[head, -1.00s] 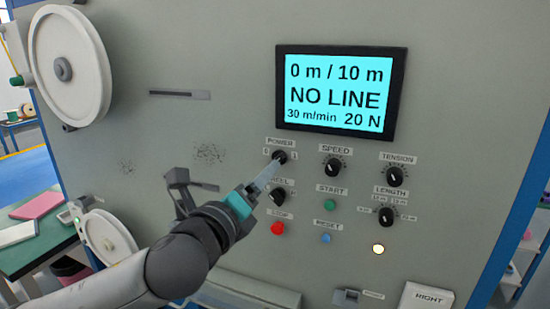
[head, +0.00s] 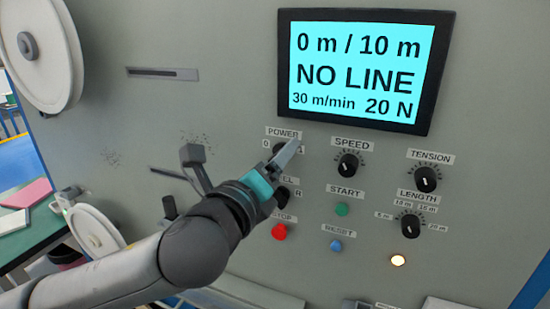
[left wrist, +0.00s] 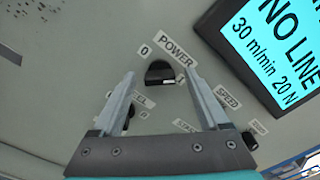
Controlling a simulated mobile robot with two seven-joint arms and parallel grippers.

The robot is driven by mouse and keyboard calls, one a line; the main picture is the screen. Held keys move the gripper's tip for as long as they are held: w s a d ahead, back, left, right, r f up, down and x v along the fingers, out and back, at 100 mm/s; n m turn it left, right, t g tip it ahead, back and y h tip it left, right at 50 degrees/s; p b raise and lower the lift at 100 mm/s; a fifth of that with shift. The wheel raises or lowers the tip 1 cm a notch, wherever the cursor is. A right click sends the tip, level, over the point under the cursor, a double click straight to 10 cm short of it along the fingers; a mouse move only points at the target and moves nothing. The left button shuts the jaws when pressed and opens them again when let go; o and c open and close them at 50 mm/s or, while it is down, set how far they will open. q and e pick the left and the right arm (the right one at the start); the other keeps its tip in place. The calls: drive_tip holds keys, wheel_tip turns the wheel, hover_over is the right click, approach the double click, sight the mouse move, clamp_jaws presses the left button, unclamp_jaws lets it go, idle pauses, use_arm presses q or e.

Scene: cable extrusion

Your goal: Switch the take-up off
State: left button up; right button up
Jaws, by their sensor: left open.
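The take-up panel's black POWER knob (head: 278,148) is partly covered by my left gripper (head: 294,146) in the head view. The left wrist view shows the knob (left wrist: 159,72) with 0 and 1 labels on either side. A pale mark on it appears on the side near the 1. My left gripper (left wrist: 159,77) is open and empty there, its two fingertips on either side of the knob in the picture. I cannot tell whether they touch it. The lit screen (head: 362,70) reads 0 m / 10 m, NO LINE, 30 m/min, 20 N. My right gripper is not in view.
The REEL knob is partly hidden behind my gripper. The red STOP button (head: 279,232), green START button (head: 342,209), blue RESET button (head: 336,245) and SPEED knob (head: 348,165) are close by. A dark lever (head: 194,165) sticks out left of the gripper.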

use_arm(q)
clamp_jaws()
idle(0.5)
drive_tip(key=shift+n, duration=0.4)
drive_tip(key=n+p, duration=0.8)
drive_tip(key=n, duration=0.9)
drive_tip(key=shift+p, duration=0.3)
drive_tip(key=shift+n, duration=0.3)
